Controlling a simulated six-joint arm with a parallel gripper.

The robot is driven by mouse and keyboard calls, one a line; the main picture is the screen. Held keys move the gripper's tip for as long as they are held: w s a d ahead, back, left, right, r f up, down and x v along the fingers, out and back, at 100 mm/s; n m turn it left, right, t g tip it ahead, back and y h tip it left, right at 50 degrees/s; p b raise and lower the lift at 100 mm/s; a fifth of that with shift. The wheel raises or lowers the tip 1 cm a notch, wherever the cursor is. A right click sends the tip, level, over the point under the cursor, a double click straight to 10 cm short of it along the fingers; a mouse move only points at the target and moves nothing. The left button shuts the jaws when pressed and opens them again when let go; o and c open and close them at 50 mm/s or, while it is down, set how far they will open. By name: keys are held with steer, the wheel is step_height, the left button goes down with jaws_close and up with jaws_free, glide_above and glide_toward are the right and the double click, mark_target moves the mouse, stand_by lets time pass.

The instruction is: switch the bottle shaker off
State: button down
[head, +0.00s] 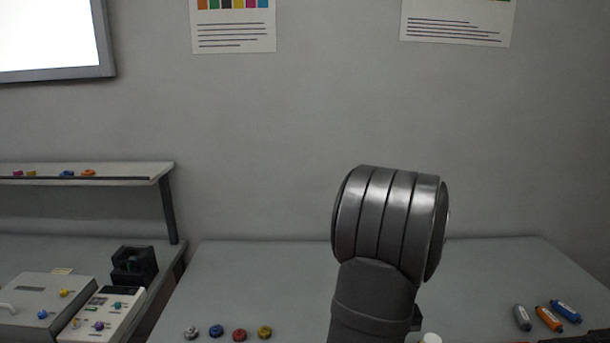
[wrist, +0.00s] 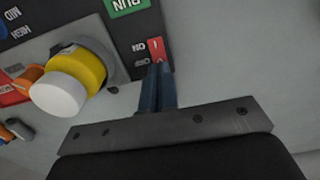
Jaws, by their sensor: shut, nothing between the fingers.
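In the wrist view, a dark control panel (wrist: 100,35) carries a small red rocker switch (wrist: 155,46) with a white line mark on it. Small white ON and OFF style lettering stands just left of the switch, partly unreadable. My gripper (wrist: 158,70) is shut and empty, its two blue-grey fingers side by side. The fingertips are at the lower end of the red switch; I cannot tell whether they touch it. A green RUN label (wrist: 127,6) is above the switch. In the head view my arm covers the area, and neither gripper nor switch shows.
A yellow and white cylindrical part (wrist: 72,80) stands close left of my fingers, with an orange item (wrist: 22,82) beyond. In the head view, several small round caps (head: 239,335) lie front left and several small cartridges (head: 548,317) at right. A device with knobs (head: 103,311) stands left.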

steer(key=shift+f, duration=0.95)
stand_by(0.4)
steer(key=shift+r, duration=3.55)
steer(key=shift+f, duration=0.1)
step_height(320, 180, down, 7)
steer(key=shift+r, duration=0.1)
